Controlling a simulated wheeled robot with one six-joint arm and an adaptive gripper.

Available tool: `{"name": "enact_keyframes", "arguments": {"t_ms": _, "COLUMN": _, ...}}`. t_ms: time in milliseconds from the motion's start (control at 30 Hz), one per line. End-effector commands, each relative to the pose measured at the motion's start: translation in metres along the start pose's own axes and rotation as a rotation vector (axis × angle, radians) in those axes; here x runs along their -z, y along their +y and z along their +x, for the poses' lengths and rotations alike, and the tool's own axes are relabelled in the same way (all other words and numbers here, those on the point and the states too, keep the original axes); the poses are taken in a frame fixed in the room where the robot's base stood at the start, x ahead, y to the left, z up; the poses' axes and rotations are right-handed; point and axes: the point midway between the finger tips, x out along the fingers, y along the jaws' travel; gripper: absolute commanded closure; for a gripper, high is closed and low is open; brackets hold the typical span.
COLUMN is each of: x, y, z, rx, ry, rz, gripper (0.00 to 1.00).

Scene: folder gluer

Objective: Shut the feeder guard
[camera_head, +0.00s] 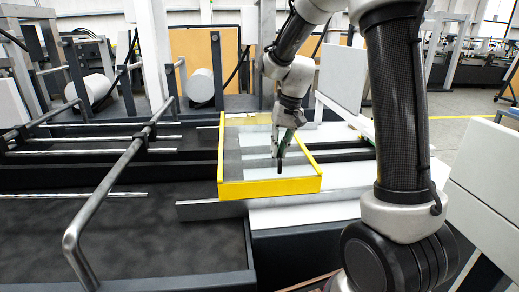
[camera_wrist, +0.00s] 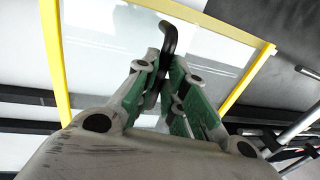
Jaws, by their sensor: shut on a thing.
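The feeder guard (camera_head: 270,188) is a clear panel in a yellow frame, lying low and nearly flat over the feeder in the middle of the head view. Its yellow frame also shows in the wrist view (camera_wrist: 245,77). A black handle (camera_wrist: 169,36) with a curved end stands at the panel, and its lower part passes between my fingers. My gripper (camera_head: 284,145) reaches down over the panel and is shut on this handle, with green finger pads (camera_wrist: 128,97) on either side. I cannot tell whether the guard's front edge touches the machine below.
A bent metal rail (camera_head: 112,190) stands at the left over dark belts. White sheets (camera_head: 300,215) lie under and beside the guard. White rolls (camera_head: 200,86) and orange boards (camera_head: 190,48) stand behind. White panels (camera_head: 480,190) stand at the right.

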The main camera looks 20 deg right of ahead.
Motion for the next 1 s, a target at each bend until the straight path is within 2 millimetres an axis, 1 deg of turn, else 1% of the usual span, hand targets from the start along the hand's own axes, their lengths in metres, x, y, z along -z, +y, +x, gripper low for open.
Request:
{"name": "enact_keyframes", "arguments": {"t_ms": 33, "x": 0.0, "y": 0.019, "z": -0.004, "rx": 0.0, "ry": 0.001, "rz": 0.008, "gripper": 1.0}}
{"name": "enact_keyframes", "arguments": {"t_ms": 200, "x": 0.0, "y": 0.077, "z": -0.015, "rx": 0.0, "ry": 0.001, "rz": 0.009, "gripper": 1.0}}
{"name": "enact_keyframes", "arguments": {"t_ms": 400, "x": -0.001, "y": 0.138, "z": -0.027, "rx": 0.0, "ry": 0.0, "rz": 0.008, "gripper": 1.0}}
{"name": "enact_keyframes", "arguments": {"t_ms": 500, "x": -0.001, "y": 0.163, "z": -0.033, "rx": 0.0, "ry": 0.001, "rz": 0.006, "gripper": 1.0}}
{"name": "enact_keyframes", "arguments": {"t_ms": 600, "x": -0.001, "y": 0.183, "z": -0.036, "rx": 0.001, "ry": 0.0, "rz": 0.005, "gripper": 1.0}}
{"name": "enact_keyframes", "arguments": {"t_ms": 733, "x": -0.001, "y": 0.201, "z": -0.04, "rx": 0.0, "ry": 0.0, "rz": 0.003, "gripper": 1.0}}
{"name": "enact_keyframes", "arguments": {"t_ms": 833, "x": -0.001, "y": 0.21, "z": -0.042, "rx": 0.0, "ry": 0.0, "rz": 0.001, "gripper": 1.0}}
{"name": "enact_keyframes", "arguments": {"t_ms": 1000, "x": 0.0, "y": 0.217, "z": -0.043, "rx": -0.001, "ry": 0.001, "rz": 0.001, "gripper": 1.0}}
